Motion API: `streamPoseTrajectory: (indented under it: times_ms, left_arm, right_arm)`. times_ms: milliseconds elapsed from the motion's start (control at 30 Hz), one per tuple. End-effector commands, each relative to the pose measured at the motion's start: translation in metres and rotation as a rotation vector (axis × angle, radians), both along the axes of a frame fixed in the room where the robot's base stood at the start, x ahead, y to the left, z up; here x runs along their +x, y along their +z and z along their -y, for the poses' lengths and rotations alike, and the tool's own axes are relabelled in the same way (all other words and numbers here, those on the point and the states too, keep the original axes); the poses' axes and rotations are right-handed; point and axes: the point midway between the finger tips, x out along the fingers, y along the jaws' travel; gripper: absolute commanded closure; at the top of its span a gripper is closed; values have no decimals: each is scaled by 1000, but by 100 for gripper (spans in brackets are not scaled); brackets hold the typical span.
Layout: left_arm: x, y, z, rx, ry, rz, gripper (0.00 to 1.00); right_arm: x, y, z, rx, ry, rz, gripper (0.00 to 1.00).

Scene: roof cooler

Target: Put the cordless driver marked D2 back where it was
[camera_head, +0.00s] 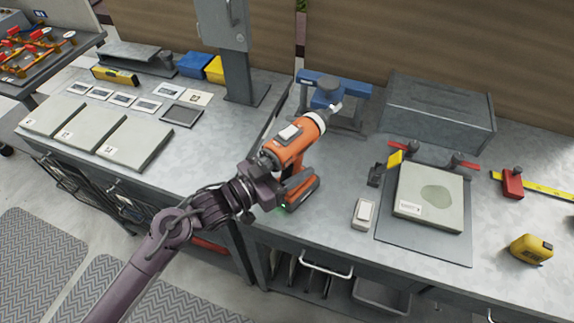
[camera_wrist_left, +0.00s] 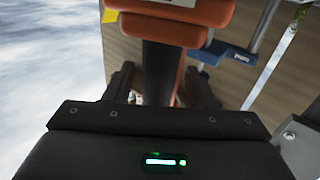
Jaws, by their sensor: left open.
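An orange and black cordless driver (camera_head: 297,142) is at the bench's front edge in the head view, its chuck pointing up and right toward the back. Its orange battery base (camera_head: 304,192) is low at the front. No D2 mark is readable. My left gripper (camera_head: 284,182) is open, with its fingers around the driver's handle. In the left wrist view, the dark handle (camera_wrist_left: 159,75) runs between the two fingers of the gripper (camera_wrist_left: 160,98). I cannot tell whether the fingers touch it or whether the base rests on the bench. My right gripper is not in view.
A blue stand (camera_head: 355,90) is just behind the driver. A grey box (camera_head: 437,112) stands at the back right. A pale slab (camera_head: 430,196) on a dark mat, a white device (camera_head: 363,212) and a yellow tape measure (camera_head: 531,249) lie to the right. Grey panels (camera_head: 121,138) lie at left.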

Motion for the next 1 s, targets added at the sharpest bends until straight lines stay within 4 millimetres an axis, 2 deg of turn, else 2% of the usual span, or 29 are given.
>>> streamPoseTrajectory:
  times_ms: [167,433,600,800,1000]
  left_arm:
    - [-9,-1,-12,2,1,-2,50]
    - [-44,-2,-60,4,0,-4,50]
    - [-61,0,-83,2,1,-4,50]
    - [-70,2,-95,-1,0,-1,50]
    - [-71,3,-97,-1,-1,0,50]
  right_arm:
    - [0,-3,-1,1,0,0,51]
    - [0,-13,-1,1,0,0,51]
    - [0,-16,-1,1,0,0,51]
    - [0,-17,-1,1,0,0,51]
    - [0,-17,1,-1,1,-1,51]
